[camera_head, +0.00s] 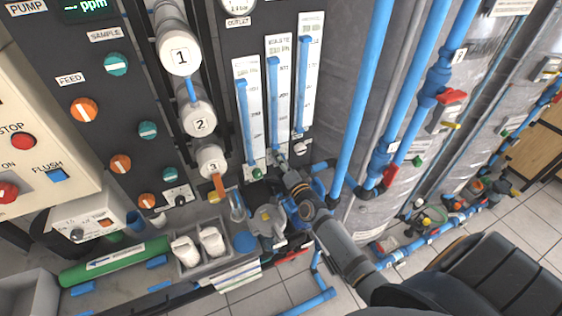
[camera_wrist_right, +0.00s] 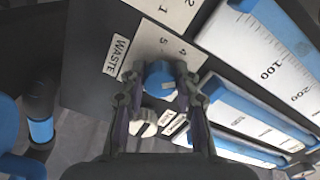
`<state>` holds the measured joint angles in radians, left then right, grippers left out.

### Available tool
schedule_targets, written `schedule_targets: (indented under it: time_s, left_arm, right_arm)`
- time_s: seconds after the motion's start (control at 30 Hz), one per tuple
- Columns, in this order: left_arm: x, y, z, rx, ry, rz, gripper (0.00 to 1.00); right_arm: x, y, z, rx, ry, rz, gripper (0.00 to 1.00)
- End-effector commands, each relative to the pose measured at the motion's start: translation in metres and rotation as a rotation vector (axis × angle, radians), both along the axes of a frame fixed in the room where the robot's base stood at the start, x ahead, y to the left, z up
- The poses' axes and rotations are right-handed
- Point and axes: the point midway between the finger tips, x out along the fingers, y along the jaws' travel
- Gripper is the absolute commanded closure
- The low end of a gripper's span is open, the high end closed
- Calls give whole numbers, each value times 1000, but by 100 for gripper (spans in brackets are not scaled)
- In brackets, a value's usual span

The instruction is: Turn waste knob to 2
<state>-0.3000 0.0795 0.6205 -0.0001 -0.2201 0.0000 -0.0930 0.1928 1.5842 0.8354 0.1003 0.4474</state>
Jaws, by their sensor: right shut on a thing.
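In the right wrist view, a blue round knob (camera_wrist_right: 160,78) sits on a dark panel next to the WASTE label (camera_wrist_right: 117,55). A pale scale plate (camera_wrist_right: 152,40) with numbers lies around it. My right gripper (camera_wrist_right: 160,92) is shut on this knob, one finger on each side. The knob's pointer is partly hidden, so I cannot tell its exact setting. In the head view my right arm (camera_head: 345,250) reaches in from the lower right to the foot of the rack. The knob cannot be made out there. My left gripper is not in view.
A white knob (camera_wrist_right: 143,127) is close beside the right gripper's finger. Flow meters (camera_wrist_right: 270,45) stand beside the held knob. Blue pipes (camera_head: 362,100) rise near my right arm. A grey bin (camera_head: 188,272) with white bottles is at the lower left.

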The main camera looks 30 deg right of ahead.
Motion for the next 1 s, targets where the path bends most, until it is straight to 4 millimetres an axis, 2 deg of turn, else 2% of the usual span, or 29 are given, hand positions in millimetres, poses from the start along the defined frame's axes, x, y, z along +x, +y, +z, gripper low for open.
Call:
schedule_targets:
  time_s: [0.7, 1.0]
  left_arm:
    - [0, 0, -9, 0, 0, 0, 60]
    - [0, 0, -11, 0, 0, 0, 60]
  right_arm:
    - [0, 0, -1, 672, -36, 0, 100]
    - [0, 0, -1, 901, -49, 0, 100]
